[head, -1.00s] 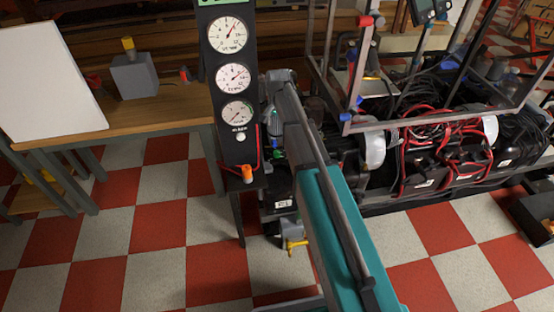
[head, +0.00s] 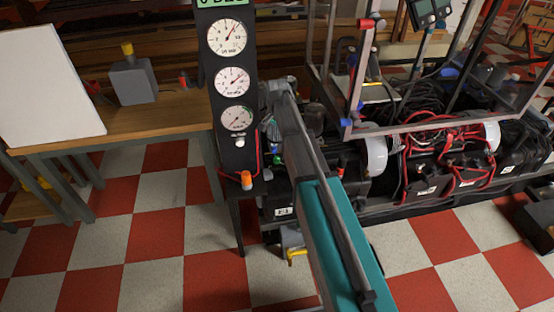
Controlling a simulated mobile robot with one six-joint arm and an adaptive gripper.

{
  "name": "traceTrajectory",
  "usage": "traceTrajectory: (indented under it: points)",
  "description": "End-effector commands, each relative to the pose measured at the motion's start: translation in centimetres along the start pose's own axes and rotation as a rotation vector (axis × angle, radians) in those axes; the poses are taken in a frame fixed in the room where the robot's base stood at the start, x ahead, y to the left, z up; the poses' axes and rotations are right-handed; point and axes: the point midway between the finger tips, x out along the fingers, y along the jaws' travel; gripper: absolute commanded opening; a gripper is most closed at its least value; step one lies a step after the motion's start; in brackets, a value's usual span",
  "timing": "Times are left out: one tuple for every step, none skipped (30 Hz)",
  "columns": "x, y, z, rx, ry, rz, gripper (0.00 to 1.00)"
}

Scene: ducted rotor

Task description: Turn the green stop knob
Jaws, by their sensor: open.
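My arm reaches from the bottom right up to the gauge panel's right side. My gripper (head: 268,130) hangs at its far end, pointing down, just right of the panel; it is open, with no object seen between its fingers. A small green and blue patch (head: 279,158) shows just below and right of the gripper. It may be the green stop knob, but it is too small and too covered to tell. I cannot tell whether the gripper touches it.
The black gauge panel (head: 223,75) carries three white dials, with an orange knob (head: 246,178) at its foot. A wooden bench (head: 160,115) is at left. At right a metal frame (head: 352,75) stands over machinery with red cables (head: 430,150).

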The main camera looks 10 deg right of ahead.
Motion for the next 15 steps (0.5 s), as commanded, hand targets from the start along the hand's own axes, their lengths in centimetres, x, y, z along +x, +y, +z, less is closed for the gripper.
traceTrajectory:
  points:
    - [0.6,0.0,0.0,0.0,0.0,0.0,0.76]
    - [0.8,0.0,0.0,0.0,0.0,0.0,0.76]
    - [1.1,0.0,0.0,0.0,0.0,0.0,0.76]
    - [1.4,0.0,0.0,0.0,0.0,0.0,0.76]
    - [1.6,0.0,0.0,0.0,0.0,0.0,0.76]
    - [1.9,0.0,0.0,0.0,0.0,0.0,0.76]
    - [2.2,0.0,0.0,0.0,0.0,0.0,0.76]
    - [2.4,0.0,0.0,0.0,0.0,0.0,0.76]
    - [2.7,0.0,0.0,0.0,0.0,0.0,0.76]
    - [2.9,0.0,0.0,0.0,0.0,0.0,0.76]
    - [3.2,0.0,0.0,0.0,0.0,0.0,0.76]
    - [3.5,0.0,0.0,0.0,0.0,0.0,0.76]
    - [3.7,0.0,0.0,0.0,0.0,0.0,0.76]
    - [3.9,0.0,0.0,0.0,0.0,0.0,0.76]
    - [4.2,0.0,0.0,0.0,0.0,0.0,0.76]
